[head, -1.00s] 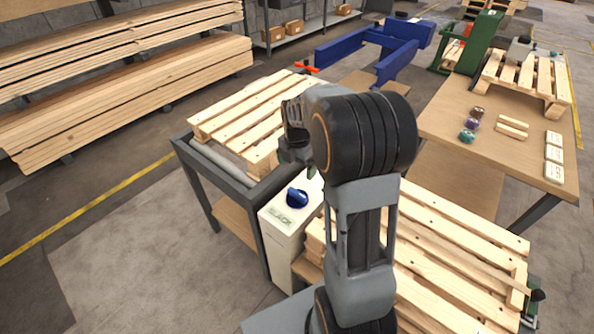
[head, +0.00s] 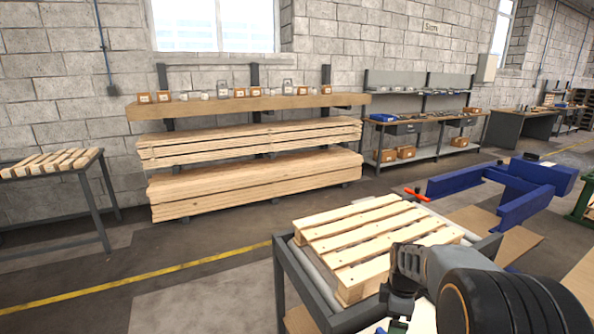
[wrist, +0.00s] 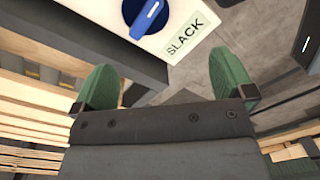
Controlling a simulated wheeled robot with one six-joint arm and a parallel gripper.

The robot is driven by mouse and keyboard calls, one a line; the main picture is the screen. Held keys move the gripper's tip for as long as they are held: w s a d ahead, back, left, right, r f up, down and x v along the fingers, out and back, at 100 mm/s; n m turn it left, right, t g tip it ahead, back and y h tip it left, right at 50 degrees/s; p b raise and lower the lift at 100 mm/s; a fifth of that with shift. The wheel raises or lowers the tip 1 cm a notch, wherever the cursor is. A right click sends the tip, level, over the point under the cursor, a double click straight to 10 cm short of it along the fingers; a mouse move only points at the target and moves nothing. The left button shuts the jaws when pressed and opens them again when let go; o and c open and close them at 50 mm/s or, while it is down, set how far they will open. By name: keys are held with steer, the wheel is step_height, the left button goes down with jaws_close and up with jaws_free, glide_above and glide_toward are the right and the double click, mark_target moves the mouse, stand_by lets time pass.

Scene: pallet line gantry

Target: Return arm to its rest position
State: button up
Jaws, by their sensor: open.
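My gripper (wrist: 168,88) shows in the wrist view with its two green fingers spread wide apart and nothing between them. Below and ahead of it in that view is a white box with a blue knob (wrist: 146,14) and a label reading SLACK. In the head view my arm is at the lower right, folded, with the gripper (head: 397,318) pointing down in front of the near edge of a wooden pallet (head: 375,235). The fingertips are partly cut off at the bottom of the head view.
The pallet lies on a dark metal roller stand (head: 300,285). Stacked planks (head: 250,185) line the wall. A small slatted table (head: 50,165) stands at left. The floor at left is clear.

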steer(key=s+a+r+m+t+p, duration=0.2)
steer(key=s+a+r+m+p, duration=0.1)
steer(key=s+r+m, duration=0.4)
steer(key=s+a+r+m+t+p, duration=0.2)
steer(key=s+a+r+m+p, duration=0.2)
steer(key=r, duration=0.5)
steer(key=s+a+m, duration=0.2)
steer(key=s+m, duration=0.1)
steer(key=shift+s, duration=0.2)
steer(key=shift+a+r, duration=0.1)
